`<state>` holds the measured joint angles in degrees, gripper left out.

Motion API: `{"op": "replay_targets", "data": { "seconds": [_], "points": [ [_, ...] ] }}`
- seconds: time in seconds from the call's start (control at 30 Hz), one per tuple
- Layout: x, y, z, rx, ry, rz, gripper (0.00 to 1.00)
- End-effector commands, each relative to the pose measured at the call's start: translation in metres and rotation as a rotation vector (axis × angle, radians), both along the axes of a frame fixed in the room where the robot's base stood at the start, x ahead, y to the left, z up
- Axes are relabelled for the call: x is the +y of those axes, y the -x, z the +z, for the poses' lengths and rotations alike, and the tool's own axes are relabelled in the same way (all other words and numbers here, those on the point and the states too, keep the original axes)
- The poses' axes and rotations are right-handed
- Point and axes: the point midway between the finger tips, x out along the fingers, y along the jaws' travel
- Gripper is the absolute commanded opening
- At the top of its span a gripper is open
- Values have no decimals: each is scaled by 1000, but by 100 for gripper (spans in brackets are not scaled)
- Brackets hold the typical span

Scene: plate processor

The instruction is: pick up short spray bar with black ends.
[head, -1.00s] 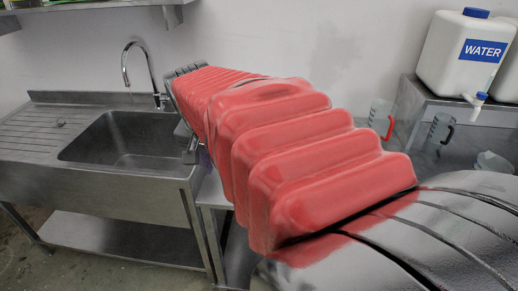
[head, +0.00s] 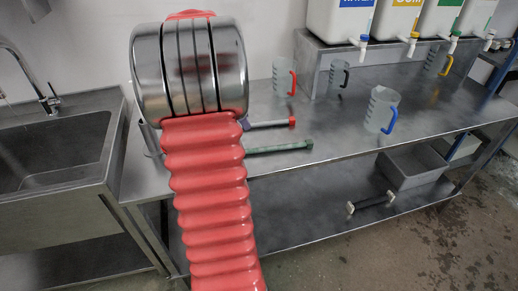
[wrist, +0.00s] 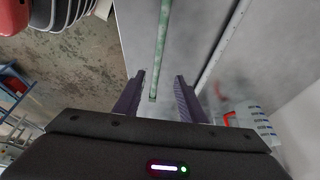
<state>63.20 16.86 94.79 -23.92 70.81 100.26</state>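I cannot make out a bar with clearly black ends. A green bar (head: 280,147) lies on the steel table. It also shows in the wrist view (wrist: 160,45), running away from between my fingers. A grey bar with a red end (head: 270,124) lies behind it in the head view. A dark bar with pale ends (head: 370,204) lies on the lower shelf. My gripper (wrist: 158,82) is open above the table, with its fingers either side of the green bar's near end. I see no grip on it. My arm hides most of the gripper in the head view.
Jugs with a red handle (head: 284,76), black handle (head: 338,76), blue handle (head: 381,108) and yellow handle (head: 437,62) stand on the table. A grey bin (head: 412,170) sits on the lower shelf. The sink (head: 50,150) is at left. Front-centre table is mostly clear.

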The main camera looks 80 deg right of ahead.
Motion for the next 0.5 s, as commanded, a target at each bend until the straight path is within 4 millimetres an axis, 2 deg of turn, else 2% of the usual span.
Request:
{"op": "replay_targets", "data": {
  "seconds": [0.33,0.5],
  "points": [
    [0,0,-2,0,0,1,37],
    [-2,5,-16,1,-2,1,37]
  ]
}}
